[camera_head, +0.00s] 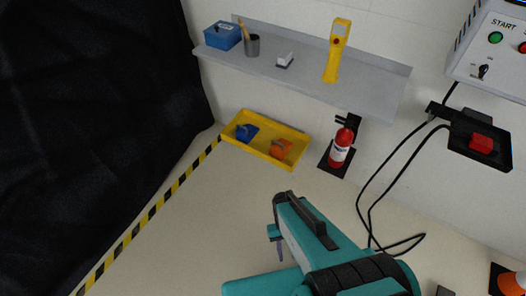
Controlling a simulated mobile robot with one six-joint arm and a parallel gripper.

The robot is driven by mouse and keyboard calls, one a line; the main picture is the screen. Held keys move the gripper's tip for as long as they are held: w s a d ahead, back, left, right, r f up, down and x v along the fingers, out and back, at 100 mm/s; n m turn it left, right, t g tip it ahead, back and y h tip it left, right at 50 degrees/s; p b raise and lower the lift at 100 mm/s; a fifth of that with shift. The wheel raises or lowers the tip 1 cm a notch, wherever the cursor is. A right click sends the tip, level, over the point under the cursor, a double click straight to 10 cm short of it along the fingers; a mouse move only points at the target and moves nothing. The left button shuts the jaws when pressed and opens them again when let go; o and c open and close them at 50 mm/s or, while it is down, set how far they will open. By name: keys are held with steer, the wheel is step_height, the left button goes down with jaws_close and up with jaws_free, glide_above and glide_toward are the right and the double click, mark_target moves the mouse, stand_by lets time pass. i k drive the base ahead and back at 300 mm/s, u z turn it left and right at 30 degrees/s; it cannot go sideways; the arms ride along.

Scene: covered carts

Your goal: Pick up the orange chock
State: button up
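The orange chock (281,149) lies in the right part of a shallow yellow tray (262,152) on the floor by the wall. A blue chock (246,132) lies in the left part of the same tray, apart from the orange one. My gripper (277,243) shows only in small part beside my teal arm, in front of the tray and well apart from it. My arm hides most of it, and its finger opening cannot be made out. Nothing hides the orange chock.
A grey wall shelf (300,68) overhangs behind the tray, bearing a blue box, a cup and a yellow handheld device. A red fire extinguisher (340,148) stands right of the tray. Black cables (372,210) trail on the right. A black curtain (90,120) hangs left. Floor before the tray is clear.

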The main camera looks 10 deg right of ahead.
mark_target(278, 149)
steer(key=z, duration=0.4)
steer(key=k, duration=0.2)
steer(key=u, duration=2.4)
steer(key=k, duration=0.7)
steer(key=z, duration=0.3)
steer(key=i, duration=1.7)
steer(key=u, duration=0.2)
